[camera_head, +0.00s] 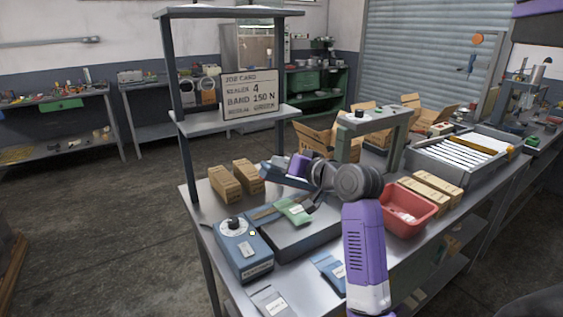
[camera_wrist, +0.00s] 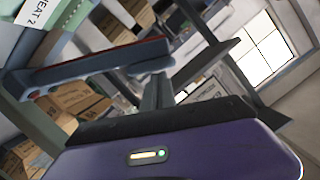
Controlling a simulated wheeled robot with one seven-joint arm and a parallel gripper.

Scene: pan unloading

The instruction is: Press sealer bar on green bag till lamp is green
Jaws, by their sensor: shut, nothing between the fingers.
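The green bag (camera_head: 294,210) lies flat on the dark sealer base (camera_head: 318,238). The dark blue sealer bar (camera_head: 284,178) is raised above and behind it. In the wrist view the bar (camera_wrist: 95,68) has a red edge and crosses the upper left. The blue control box (camera_head: 243,254) has a white dial and a small lamp (camera_head: 252,233) that looks yellow. My gripper (camera_wrist: 158,92) is shut and empty, its tips close to the bar; I cannot tell if they touch it. In the head view my wrist hides part of this area.
A job card (camera_head: 250,95) on the shelf reads sealer 4, band 150 N, green. Small cartons (camera_head: 226,184) stand behind the sealer, a red bin (camera_head: 408,210) to the right. Blue packets (camera_head: 328,270) lie at the front. A grey-green frame (camera_head: 370,125) stands behind my arm.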

